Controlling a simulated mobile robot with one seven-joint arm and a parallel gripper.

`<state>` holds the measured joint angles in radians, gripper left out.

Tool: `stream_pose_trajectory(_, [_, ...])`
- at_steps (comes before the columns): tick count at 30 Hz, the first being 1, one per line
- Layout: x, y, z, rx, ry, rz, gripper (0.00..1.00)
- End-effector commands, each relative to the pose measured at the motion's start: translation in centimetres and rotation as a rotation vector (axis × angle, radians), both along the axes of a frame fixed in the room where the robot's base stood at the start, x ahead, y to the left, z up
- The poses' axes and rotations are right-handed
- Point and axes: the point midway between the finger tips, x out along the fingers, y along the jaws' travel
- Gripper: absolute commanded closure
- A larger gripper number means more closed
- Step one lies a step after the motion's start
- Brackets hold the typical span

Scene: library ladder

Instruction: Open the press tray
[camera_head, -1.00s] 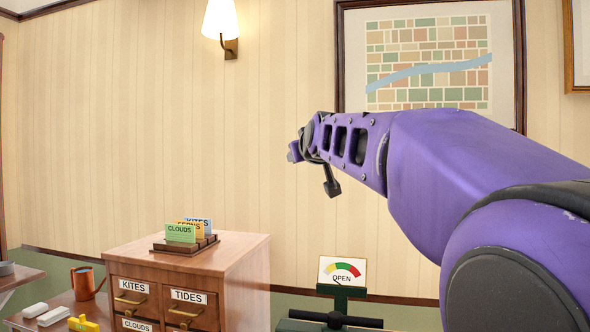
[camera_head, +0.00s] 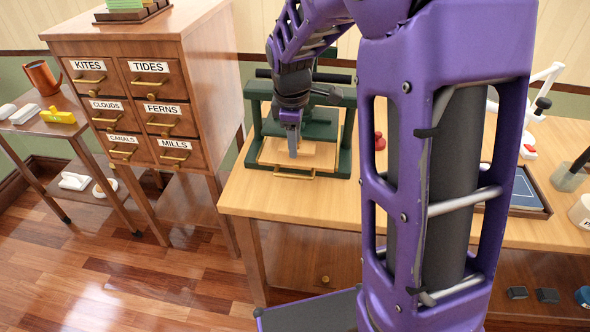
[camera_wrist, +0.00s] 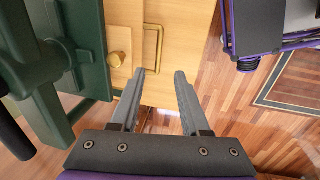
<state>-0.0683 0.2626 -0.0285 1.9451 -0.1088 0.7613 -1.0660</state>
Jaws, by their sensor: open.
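The green press (camera_head: 345,130) stands on the wooden table. Its pale wooden tray (camera_head: 322,160) lies low in the frame, with a brass bar handle (camera_head: 296,176) on its front edge. My gripper (camera_head: 292,150) points down over the tray, just behind the handle in the head view. In the wrist view my gripper (camera_wrist: 161,74) is open and empty, and the brass handle (camera_wrist: 160,48) ends near the gap between the fingertips. Whether the fingers straddle it at its height I cannot tell. The green frame (camera_wrist: 85,50) is left of the fingers. My arm hides part of the press.
A drawer cabinet (camera_head: 200,60) with labelled drawers stands left of the table (camera_head: 240,185). A red object (camera_head: 380,141) sits right of the press. A framed blue board (camera_head: 522,195) lies farther right. Open floor (camera_head: 150,275) lies in front of the cabinet.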

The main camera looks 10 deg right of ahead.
Motion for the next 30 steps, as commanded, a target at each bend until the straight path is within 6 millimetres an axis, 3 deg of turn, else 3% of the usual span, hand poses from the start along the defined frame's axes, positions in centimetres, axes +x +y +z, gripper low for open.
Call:
stream_pose_trajectory(1, [0.1,-0.1,-1.4,0.000,0.003,0.000,0.54])
stream_pose_trajectory(9, [1.2,-0.5,-7.2,-0.001,0.003,0.000,0.54])
stream_pose_trajectory(15, [1.9,-0.8,-10.4,0.000,0.000,-0.001,0.54])
stream_pose_trajectory(21, [2.3,-0.9,-11.9,0.000,-0.002,-0.002,0.54])
stream_pose_trajectory(30, [2.3,-0.9,-12.0,0.001,-0.004,-0.002,0.54])
